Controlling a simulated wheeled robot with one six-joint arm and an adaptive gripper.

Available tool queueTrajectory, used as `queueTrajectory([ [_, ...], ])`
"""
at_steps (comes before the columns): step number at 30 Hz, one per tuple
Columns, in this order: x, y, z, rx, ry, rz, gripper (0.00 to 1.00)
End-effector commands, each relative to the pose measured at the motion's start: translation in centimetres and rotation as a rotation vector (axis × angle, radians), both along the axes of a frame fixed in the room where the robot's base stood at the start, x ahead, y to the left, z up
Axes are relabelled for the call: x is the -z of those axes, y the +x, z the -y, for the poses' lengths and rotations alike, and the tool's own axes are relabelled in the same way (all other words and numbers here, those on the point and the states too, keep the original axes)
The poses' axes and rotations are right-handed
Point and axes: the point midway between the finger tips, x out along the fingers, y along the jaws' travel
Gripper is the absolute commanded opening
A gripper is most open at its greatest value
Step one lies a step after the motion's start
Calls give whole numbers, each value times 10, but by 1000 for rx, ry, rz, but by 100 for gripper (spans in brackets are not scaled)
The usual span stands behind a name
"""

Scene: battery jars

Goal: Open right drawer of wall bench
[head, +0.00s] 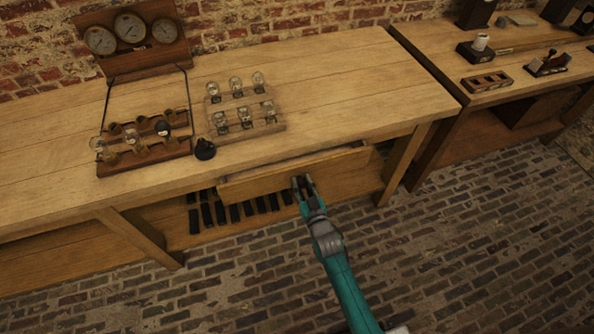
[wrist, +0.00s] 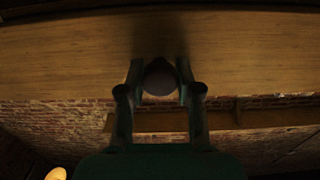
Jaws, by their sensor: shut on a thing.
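The wooden wall bench (head: 330,75) stands against the brick wall in the head view. Its right drawer (head: 255,182) is below the top's front edge, and its front stands out a little, with a narrow gap showing along its upper edge. My gripper (head: 302,182) is at the right half of the drawer front. In the wrist view my gripper (wrist: 160,70) has its two fingers on either side of a dark round knob (wrist: 160,80), shut on it. The knob is hidden by the fingers in the head view.
On the bench top are a board of glass bulbs or jars (head: 240,115), a dark rack with gauges (head: 140,155) and a small black object (head: 205,149). Dark blocks (head: 222,212) line the lower shelf. A second bench (head: 455,60) stands right. The brick floor (head: 460,240) in front is clear.

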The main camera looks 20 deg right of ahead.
Motion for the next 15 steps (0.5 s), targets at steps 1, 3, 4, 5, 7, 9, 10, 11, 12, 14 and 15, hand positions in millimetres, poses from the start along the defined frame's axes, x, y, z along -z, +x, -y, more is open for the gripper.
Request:
queueTrajectory([
  [1,1,-18,0,0,0,-2,0],
  [3,1,-40,0,0,0,-2,0],
  [4,1,-49,0,0,0,-3,0],
  [5,1,-58,0,0,0,-2,0],
  [7,1,-81,0,0,0,-4,0],
  [9,1,-103,0,0,0,-3,0],
  [10,1,-112,0,0,0,-3,0],
  [11,1,-121,0,0,0,-3,0],
  [12,1,-133,0,0,0,-3,0],
  [14,1,-150,0,0,0,-3,0],
  [15,0,-161,0,0,0,-2,0],
])
